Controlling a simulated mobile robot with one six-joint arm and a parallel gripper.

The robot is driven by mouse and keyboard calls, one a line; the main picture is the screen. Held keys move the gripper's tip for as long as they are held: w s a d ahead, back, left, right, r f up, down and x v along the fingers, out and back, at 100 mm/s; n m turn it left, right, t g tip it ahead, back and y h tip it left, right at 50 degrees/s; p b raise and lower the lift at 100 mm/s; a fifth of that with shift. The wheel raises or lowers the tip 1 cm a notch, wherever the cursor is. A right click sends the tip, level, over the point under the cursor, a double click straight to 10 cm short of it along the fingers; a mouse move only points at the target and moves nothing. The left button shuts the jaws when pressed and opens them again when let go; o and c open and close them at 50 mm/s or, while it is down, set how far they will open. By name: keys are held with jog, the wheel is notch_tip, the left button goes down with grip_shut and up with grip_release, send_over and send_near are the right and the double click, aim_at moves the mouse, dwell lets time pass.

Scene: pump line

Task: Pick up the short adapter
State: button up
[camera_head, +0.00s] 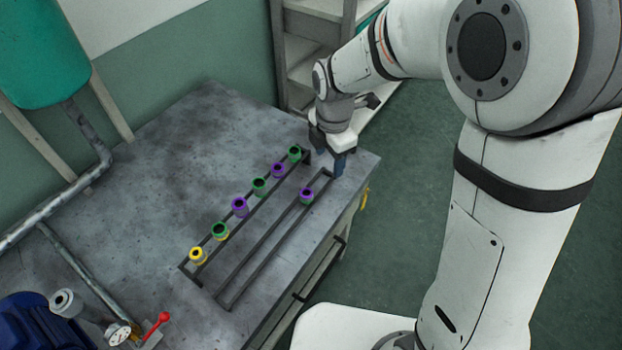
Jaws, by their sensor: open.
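Several coloured adapters with dark open tops stand in a slanting row on a dark rack (183,268) on the grey table. From near left to far right they are a yellow one (198,256), a green one (220,231), a purple one (240,207), a green one (260,186), a purple one (278,170) and a green one (295,153). Another purple adapter (306,197) stands alone in the second rack (228,302). I cannot tell which is the short one. My gripper (330,157) is open over the far end of the second rack, apart from the adapters.
The grey table (150,190) is bare left of the racks. A pipe (75,185), a blue pump (40,325) and a red-handled valve (157,325) fill the near left. Shelves (305,50) stand behind the table.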

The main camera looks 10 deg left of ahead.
aim_at(307, 192)
jog(key=a+f+n, duration=0.1)
jog(key=f, duration=0.1)
jog(key=a+f+n, duration=0.2)
jog(key=a+f+n+b, duration=0.1)
jog(key=a+f+n, duration=0.1)
jog(key=f, duration=0.1)
jog(key=shift+a+g, duration=0.15)
jog(key=shift+g, duration=0.15)
jog(key=f, duration=0.7)
jog(key=shift+s, duration=0.25)
jog(key=c, duration=1.1)
